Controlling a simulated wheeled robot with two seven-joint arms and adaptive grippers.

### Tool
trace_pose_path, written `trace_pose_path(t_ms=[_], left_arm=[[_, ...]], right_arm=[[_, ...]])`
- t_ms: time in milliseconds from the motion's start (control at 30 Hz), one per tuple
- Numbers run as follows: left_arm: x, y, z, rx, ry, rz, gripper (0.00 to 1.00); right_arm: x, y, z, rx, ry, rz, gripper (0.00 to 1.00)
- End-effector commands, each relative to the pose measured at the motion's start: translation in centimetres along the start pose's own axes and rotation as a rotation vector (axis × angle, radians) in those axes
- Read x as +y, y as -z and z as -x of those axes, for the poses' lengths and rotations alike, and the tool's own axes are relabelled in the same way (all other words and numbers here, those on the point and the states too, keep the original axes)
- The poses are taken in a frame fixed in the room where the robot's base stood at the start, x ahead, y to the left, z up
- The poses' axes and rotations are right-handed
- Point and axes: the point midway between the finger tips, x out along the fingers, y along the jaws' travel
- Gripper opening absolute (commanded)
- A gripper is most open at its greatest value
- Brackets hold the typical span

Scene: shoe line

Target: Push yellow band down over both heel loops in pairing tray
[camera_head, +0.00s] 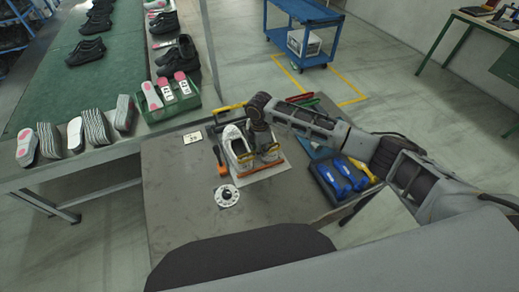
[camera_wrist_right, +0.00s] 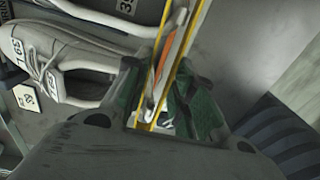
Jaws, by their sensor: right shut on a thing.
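A pair of pale grey-white shoes stands side by side on the pairing tray (camera_head: 277,169) on the grey table. The left shoe (camera_head: 233,139) shows clearly; the other is largely hidden behind my right gripper (camera_head: 267,153). A shoe also shows at the left of the right wrist view (camera_wrist_right: 60,60), with a number label. My right gripper is at the shoes, pointing down. In the right wrist view its green-padded fingers (camera_wrist_right: 165,100) are shut on the yellow band (camera_wrist_right: 188,42), which shows as two thin strips. The heel loops cannot be made out clearly. My left gripper is out of view.
A dark bin with blue items (camera_head: 343,177) stands at the right. The green shoe conveyor (camera_head: 50,95) runs behind at left. The front of the table is largely clear.

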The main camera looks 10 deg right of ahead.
Motion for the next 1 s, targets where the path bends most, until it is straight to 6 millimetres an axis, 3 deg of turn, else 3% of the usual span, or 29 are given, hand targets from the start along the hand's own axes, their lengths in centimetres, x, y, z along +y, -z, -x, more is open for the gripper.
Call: trace_pose_path(t_ms=[67, 100, 300, 1000], left_arm=[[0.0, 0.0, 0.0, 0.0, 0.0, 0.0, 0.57], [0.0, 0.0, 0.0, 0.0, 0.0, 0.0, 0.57], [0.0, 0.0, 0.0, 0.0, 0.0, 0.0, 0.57], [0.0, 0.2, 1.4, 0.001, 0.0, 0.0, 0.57]], right_arm=[[0.0, 0.0, 0.0, 0.0, 0.0, 0.0, 0.14], [0.0, 0.0, 0.0, 0.0, 0.0, 0.0, 0.28], [0.0, 0.0, 0.0, 0.0, 0.0, 0.0, 0.5], [0.0, 0.0, 1.4, 0.0, 0.0, 0.0, 0.5]])
